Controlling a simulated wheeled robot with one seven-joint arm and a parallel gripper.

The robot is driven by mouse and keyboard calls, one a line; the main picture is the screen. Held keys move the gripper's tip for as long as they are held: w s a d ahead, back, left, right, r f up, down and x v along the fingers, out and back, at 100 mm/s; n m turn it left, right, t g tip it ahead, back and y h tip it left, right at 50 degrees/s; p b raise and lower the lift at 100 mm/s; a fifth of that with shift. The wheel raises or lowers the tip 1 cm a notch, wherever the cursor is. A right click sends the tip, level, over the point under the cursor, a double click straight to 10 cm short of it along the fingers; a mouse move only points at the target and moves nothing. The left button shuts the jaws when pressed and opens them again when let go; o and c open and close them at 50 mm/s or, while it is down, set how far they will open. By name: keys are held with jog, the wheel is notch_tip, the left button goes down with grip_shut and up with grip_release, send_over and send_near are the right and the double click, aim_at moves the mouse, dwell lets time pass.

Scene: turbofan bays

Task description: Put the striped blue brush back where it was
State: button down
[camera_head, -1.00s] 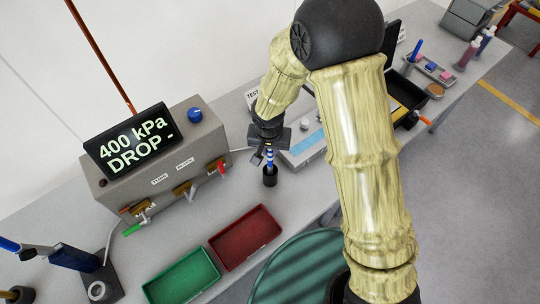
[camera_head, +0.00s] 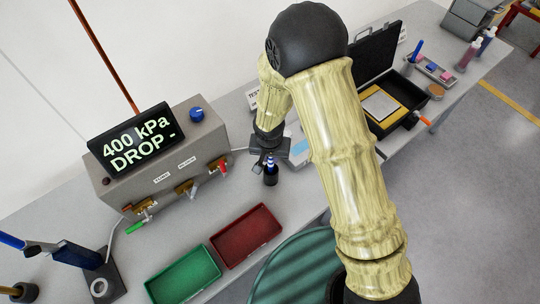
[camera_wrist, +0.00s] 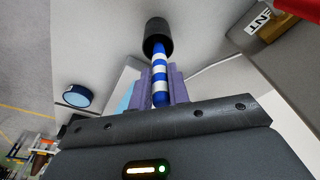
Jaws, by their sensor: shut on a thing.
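The striped blue brush (camera_wrist: 160,72), with blue and white bands, is held between the purple fingers of my gripper (camera_wrist: 160,92) in the wrist view. Its far end meets the mouth of a black cup (camera_wrist: 158,32); how deep it sits inside I cannot tell. In the head view the brush (camera_head: 270,161) stands roughly upright above the black cup (camera_head: 271,177), with my gripper (camera_head: 268,152) closed around its upper part. My arm hides part of the bench beyond.
A grey test box (camera_head: 160,165) with a lit display and several valves stands left of the cup. Green (camera_head: 183,277) and red (camera_head: 245,235) trays lie in front. An open black case (camera_head: 385,100) and a small tray (camera_head: 432,70) stand to the right.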

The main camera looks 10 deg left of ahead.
jog(key=c, duration=1.3)
grip_release()
jog(key=shift+w+d+f, duration=0.1)
jog(key=shift+w+f, duration=0.05)
jog(key=shift+c, duration=0.2)
notch_tip(320, 180, up, 12)
jog(key=s+b, duration=0.1)
jog(key=s, duration=0.1)
jog(key=shift+b, duration=0.35)
